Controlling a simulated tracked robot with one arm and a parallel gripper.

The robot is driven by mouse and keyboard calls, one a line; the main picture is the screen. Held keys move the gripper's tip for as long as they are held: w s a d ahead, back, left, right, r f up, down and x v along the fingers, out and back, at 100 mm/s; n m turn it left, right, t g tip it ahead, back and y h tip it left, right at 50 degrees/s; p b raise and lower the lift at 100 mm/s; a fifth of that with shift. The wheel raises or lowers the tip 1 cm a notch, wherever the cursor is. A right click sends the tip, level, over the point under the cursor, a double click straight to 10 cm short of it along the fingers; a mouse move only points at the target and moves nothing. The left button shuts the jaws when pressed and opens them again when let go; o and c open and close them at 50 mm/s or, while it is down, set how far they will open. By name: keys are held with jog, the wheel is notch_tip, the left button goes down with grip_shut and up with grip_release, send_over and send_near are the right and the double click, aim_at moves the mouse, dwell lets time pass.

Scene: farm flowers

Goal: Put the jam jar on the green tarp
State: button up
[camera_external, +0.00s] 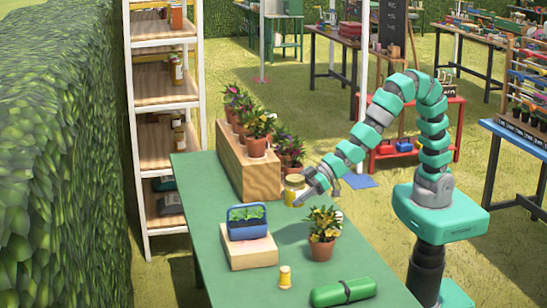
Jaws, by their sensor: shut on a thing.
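My gripper (307,194) reaches in from the right over the far right part of the green table. It is shut on a yellow jar with a pale lid (293,186), the likely jam jar. The jar looks upright; I cannot tell whether it touches the table. A rolled green bundle with a dark band (342,291), possibly the green tarp, lies at the table's near edge, well in front of my gripper.
A shelf (152,98) stands behind left.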

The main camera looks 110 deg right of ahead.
jog(key=s+a+n+g+y+p, duration=0.1)
jog(key=s+a+n+y, duration=0.2)
jog(key=s+a, duration=0.7)
jog(key=s+a+n+g+y+p, duration=0.1)
jog(key=s+a+n+y, duration=0.35)
jog(key=a, duration=0.95)
jog(key=m+h+p, duration=0.2)
send_over(344, 285)
jog(key=shift+n+y, duration=0.25)
jog(key=f, duration=0.6)
jog(key=shift+s+d+f, duration=0.25)
jog(key=shift+s+d, duration=0.05)
jog(key=shift+s, duration=0.1)
jog(key=shift+w+a+r, duration=0.1)
jog(key=shift+w+a, duration=0.25)
jog(key=shift+w, duration=0.1)
notch_tip(344, 285, down, 4)
jog(key=shift+s+r+b, duration=0.1)
jog(key=shift+r+b, duration=0.05)
jog(key=shift+b, duration=0.35)
jog(key=o, duration=1.5)
jog(key=shift+d, duration=0.1)
jog(key=shift+c, duration=0.2)
